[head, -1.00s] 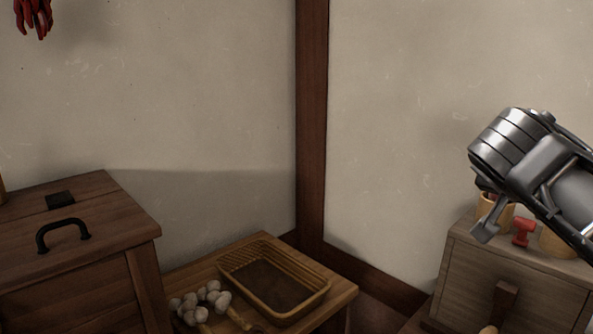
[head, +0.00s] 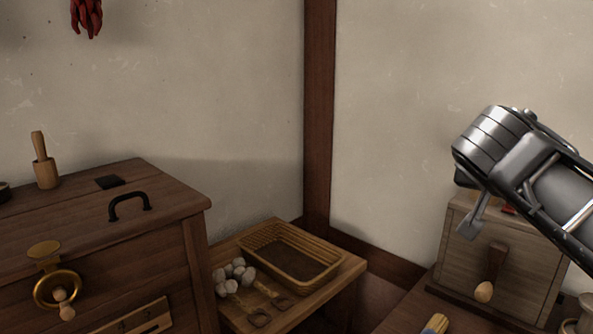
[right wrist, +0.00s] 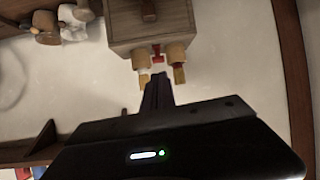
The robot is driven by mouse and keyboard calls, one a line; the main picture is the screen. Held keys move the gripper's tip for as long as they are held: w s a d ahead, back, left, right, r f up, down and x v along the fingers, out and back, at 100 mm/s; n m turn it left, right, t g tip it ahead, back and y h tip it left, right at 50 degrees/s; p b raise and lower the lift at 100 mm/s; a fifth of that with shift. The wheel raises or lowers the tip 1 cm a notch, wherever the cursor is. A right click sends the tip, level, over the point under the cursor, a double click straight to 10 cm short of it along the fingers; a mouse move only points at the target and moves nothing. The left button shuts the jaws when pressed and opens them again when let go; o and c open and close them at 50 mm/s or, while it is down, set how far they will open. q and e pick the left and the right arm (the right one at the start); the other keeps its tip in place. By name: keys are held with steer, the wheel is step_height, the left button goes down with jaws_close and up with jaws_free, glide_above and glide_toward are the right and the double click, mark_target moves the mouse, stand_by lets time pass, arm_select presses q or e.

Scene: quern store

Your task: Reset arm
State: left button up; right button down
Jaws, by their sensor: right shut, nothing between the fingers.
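My right arm comes in from the right in the head view. Its gripper (head: 471,222) points down in front of a wooden box with a knobbed handle (head: 462,262). In the right wrist view, the narrow dark fingers of my right gripper (right wrist: 157,88) are together and empty. They point toward two small wooden cups (right wrist: 177,56) and a red item (right wrist: 157,53) on the box (right wrist: 150,28); whether they touch anything is unclear. My left gripper is not in view.
A wooden chest (head: 75,222) with a black handle stands at left, bearing a wooden pestle-like piece (head: 45,170). A low table (head: 352,270) holds a wicker tray (head: 325,278) and garlic-like bulbs (head: 222,283). Dried red peppers (head: 87,15) hang above. The wall area between is clear.

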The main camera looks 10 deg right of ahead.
steer(key=w+a+f+n+t+y, duration=0.3)
steer(key=w+a+f+n+y, duration=0.35)
steer(key=w+a, duration=0.35)
steer(key=w+a+f+n+g+y, duration=0.1)
steer(key=a+f+n+y, duration=0.1)
steer(key=a+f, duration=0.55)
steer(key=w+a+f+n+g+y, duration=0.15)
steer(key=a+f, duration=0.25)
steer(key=f, duration=0.7)
steer(key=a+f+n+g+y, duration=0.1)
steer(key=a+f+y, duration=0.2)
steer(key=a+f, duration=0.45)
steer(key=s+a+f+m+g, duration=0.1)
steer(key=s+f, duration=0.4)
steer(key=f, duration=0.5)
steer(key=s+a+f+m+g, duration=0.1)
steer(key=s+f, duration=0.5)
steer(key=f, duration=0.4)
steer(key=s+f+m+g, duration=0.15)
steer(key=s+f, duration=0.35)
steer(key=f, duration=0.5)
steer(key=s+a+f+g, duration=0.1)
steer(key=s+f+g, duration=0.1)
steer(key=s+f, duration=0.35)
steer(key=s+f+g, duration=0.2)
steer(key=s, duration=0.7)
step_height(320, 180, up, 20)
steer(key=p, duration=2.1)
steer(key=shift+s+r, duration=0.2)
steer(key=shift+s, duration=0.15)
